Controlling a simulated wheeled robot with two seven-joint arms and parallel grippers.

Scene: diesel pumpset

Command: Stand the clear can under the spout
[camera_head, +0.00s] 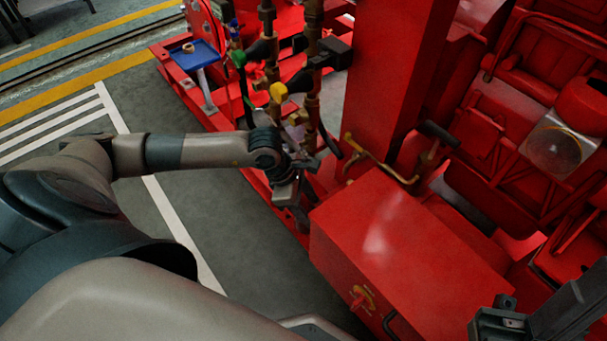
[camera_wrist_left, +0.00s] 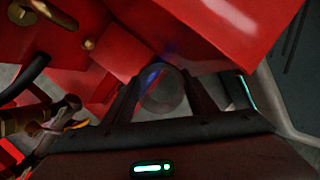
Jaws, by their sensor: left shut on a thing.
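My left gripper (camera_head: 300,205) is beside the red frame, left of the big red box, its fingers pointing down and partly in shadow. In the left wrist view its two dark fingers (camera_wrist_left: 158,98) are shut on the clear can (camera_wrist_left: 163,92), a see-through round shape between them. I cannot make out the can in the head view. A thin bent brass pipe (camera_head: 375,163) runs by the red column; I cannot tell which pipe end is the spout. My right gripper (camera_head: 500,322) is at the lower right, its fingers not clear.
A big red box (camera_head: 400,250) stands right of my left gripper, with a red column (camera_head: 400,75) behind it. A blue tray (camera_head: 198,60) stands farther back. Grey floor (camera_head: 235,220) is clear at left.

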